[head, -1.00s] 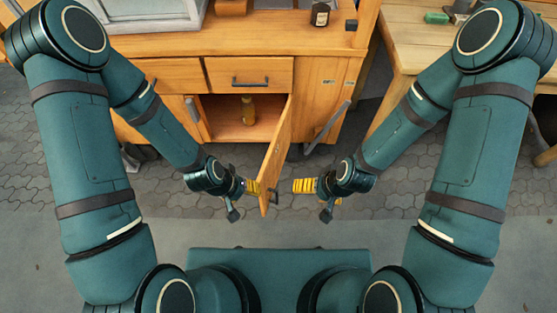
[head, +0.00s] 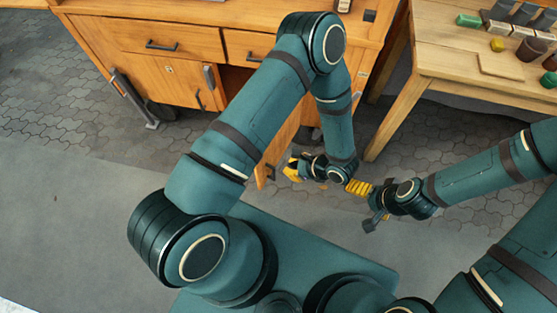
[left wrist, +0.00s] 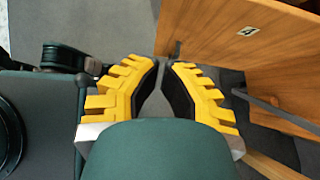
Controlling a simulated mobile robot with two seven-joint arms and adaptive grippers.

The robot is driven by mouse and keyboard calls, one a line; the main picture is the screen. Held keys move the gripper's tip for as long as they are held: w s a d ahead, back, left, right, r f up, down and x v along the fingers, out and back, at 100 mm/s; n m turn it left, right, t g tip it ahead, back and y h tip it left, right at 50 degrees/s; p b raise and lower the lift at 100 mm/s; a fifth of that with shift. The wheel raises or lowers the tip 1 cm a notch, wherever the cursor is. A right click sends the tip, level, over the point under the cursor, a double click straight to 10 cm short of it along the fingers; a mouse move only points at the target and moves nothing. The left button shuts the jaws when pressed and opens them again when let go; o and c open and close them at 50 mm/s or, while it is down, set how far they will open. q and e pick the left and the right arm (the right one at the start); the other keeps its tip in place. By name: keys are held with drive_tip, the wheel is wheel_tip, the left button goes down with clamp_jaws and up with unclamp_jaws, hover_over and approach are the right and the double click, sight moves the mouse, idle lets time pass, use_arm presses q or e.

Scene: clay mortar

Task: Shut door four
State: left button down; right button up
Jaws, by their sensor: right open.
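Door four (head: 279,148) is an orange wooden panel standing open from the cabinet, partly hidden behind my left arm. Its outer face carries a "4" label and a dark handle (head: 271,172). My left gripper (head: 291,169) is just right of the door's free edge, on the outer-face side. In the left wrist view, its yellow fingers (left wrist: 161,70) have a narrow gap with nothing between. Door four (left wrist: 225,28) is beyond them at upper right, its handle (left wrist: 177,50) near the fingertips; contact is unclear. My right gripper (head: 358,187) is open and empty, close beside my left wrist.
The orange cabinet (head: 150,62) has drawers above and another door, which looks closed, at left. My left arm hides much of the opening. A wooden table (head: 440,65) with small blocks and pots stands at right. Paved floor (head: 60,110) lies clear at left.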

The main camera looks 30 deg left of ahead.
use_arm(q)
drive_tip(key=w+a+f+b, duration=0.1)
drive_tip(key=a+f+b, duration=0.1)
drive_tip(key=a+f, duration=0.5)
drive_tip(key=shift+a, duration=2.05)
drive_tip(key=shift+w+a, duration=0.1)
drive_tip(key=shift+w, duration=0.05)
